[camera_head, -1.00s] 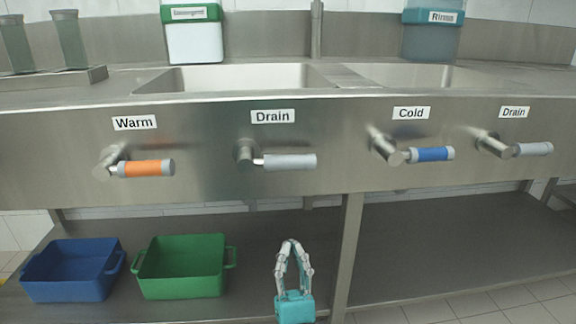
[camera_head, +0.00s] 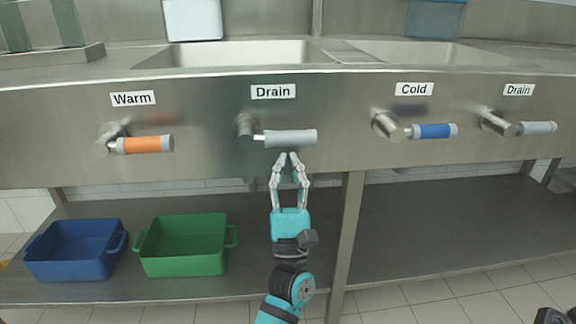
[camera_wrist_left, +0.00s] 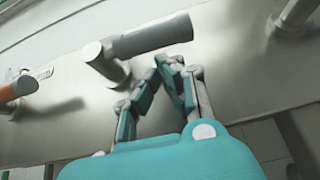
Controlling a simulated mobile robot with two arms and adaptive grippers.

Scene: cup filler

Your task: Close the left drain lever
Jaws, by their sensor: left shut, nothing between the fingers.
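The left drain lever (camera_head: 290,137) has a grey grip and sits under the left "Drain" label (camera_head: 273,92) on the sink's steel front. Its grip points to the right, about level. My left gripper (camera_head: 289,155) is shut and empty, fingers up, just below the grip in the head view. In the left wrist view the lever (camera_wrist_left: 150,38) is just beyond the fingertips of my gripper (camera_wrist_left: 170,60). I cannot tell whether they touch. My right gripper is not clearly shown; only a dark part is at the lower right corner.
To the left is the orange warm lever (camera_head: 145,144). To the right are the blue cold lever (camera_head: 432,131) and another grey drain lever (camera_head: 535,128). Below, a blue bin (camera_head: 75,252) and a green bin (camera_head: 184,248) stand on the lower shelf (camera_head: 430,225).

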